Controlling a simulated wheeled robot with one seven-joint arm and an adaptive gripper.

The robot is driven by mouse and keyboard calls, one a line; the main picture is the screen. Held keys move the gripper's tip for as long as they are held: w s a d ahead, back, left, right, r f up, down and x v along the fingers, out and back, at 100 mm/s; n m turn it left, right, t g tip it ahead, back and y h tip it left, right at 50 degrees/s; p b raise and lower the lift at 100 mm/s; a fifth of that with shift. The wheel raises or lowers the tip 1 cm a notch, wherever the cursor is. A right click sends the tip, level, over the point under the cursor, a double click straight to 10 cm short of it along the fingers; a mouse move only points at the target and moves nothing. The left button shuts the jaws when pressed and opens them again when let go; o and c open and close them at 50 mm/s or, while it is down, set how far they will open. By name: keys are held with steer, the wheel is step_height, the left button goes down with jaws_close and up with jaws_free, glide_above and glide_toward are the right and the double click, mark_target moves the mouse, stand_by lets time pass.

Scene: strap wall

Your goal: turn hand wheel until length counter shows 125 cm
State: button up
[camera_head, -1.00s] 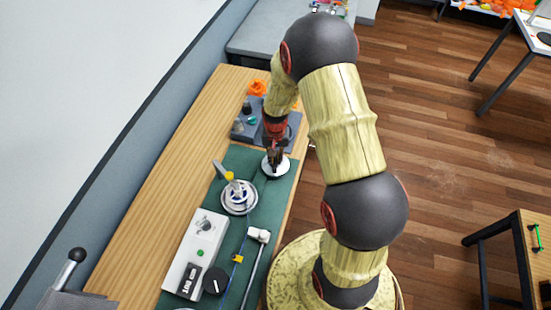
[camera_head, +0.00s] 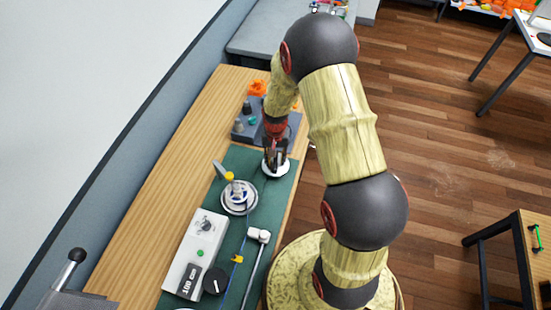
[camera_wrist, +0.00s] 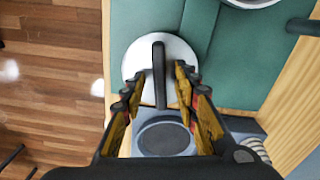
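The hand wheel, a white disc (camera_head: 284,169) with a dark bar-shaped handle, lies at the far end of the green mat. In the wrist view the white disc (camera_wrist: 136,58) and its dark handle (camera_wrist: 159,75) show clearly. My gripper (camera_wrist: 156,82) is open over the wheel, with one finger on each side of the handle and gaps between. In the head view my gripper (camera_head: 275,160) partly covers the wheel. The length counter (camera_head: 189,281) is a small black display on a white box; its digits are too small to read surely.
The white box (camera_head: 206,237), a black knob (camera_head: 214,280) and a white-headed rod (camera_head: 259,236) lie nearer. A grey block with knobs (camera_head: 245,128) stands beyond the mat. The left bench strip is clear.

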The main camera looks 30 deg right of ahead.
mark_target(275, 160)
step_height(275, 160, up, 12)
stand_by(0.5)
steer(key=shift+f, duration=0.1)
stand_by(2.0)
